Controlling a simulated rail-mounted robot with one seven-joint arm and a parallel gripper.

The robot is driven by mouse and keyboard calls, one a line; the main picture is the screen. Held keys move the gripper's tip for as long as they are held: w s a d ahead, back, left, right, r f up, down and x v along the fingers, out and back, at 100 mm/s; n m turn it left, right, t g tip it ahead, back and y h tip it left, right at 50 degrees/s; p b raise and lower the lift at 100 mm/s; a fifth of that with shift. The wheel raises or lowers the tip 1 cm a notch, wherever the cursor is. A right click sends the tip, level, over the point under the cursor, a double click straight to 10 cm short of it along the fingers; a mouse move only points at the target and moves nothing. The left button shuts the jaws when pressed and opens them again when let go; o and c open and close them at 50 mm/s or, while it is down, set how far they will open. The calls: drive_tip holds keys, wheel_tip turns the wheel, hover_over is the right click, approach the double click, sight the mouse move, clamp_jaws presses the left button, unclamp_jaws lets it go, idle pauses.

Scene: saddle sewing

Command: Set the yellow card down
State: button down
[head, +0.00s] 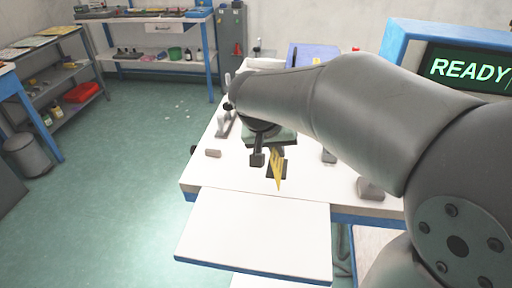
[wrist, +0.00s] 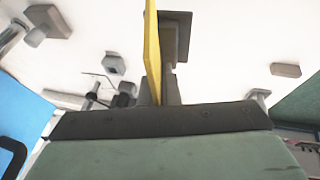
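The yellow card (head: 277,172) hangs below my gripper (head: 272,163), above the front part of the white worktop. It is upright and looks narrow, with its lower corner pointing down. In the wrist view the yellow card (wrist: 153,45) shows almost edge-on. It stands against a dark finger (wrist: 172,75) of my gripper on its right. My gripper appears shut on the card. The second finger's contact is not clearly visible. I cannot see the card touching the worktop.
The white worktop (head: 215,180) carries small grey blocks (head: 213,153) and a larger grey block (head: 370,188). A lower white board (head: 255,232) in front is bare. A screen reading READY (head: 468,68) stands at right. Shelves (head: 150,58) are at the back left.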

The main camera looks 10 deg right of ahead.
drive_tip(key=shift+w+a+f+b, duration=0.4)
drive_tip(key=shift+f+b, duration=0.1)
drive_tip(key=shift+f, duration=0.6)
drive_tip(key=shift+w+a+f+b, duration=0.25)
drive_tip(key=shift+w+f+b, duration=0.15)
drive_tip(key=shift+f, duration=0.7)
drive_tip(key=shift+w+a+f+b, duration=0.35)
drive_tip(key=shift+f+b, duration=0.2)
drive_tip(key=shift+f, duration=0.55)
drive_tip(key=shift+f, duration=0.25)
drive_tip(key=c, duration=1.7)
unclamp_jaws()
drive_tip(key=shift+r, duration=0.1)
drive_tip(key=shift+r, duration=0.1)
drive_tip(key=shift+r, duration=0.25)
drive_tip(key=shift+o, duration=0.6)
drive_tip(key=p+v, duration=0.1)
drive_tip(key=v, duration=1)
drive_tip(key=shift+s+a+r, duration=0.2)
drive_tip(key=shift+r, duration=0.05)
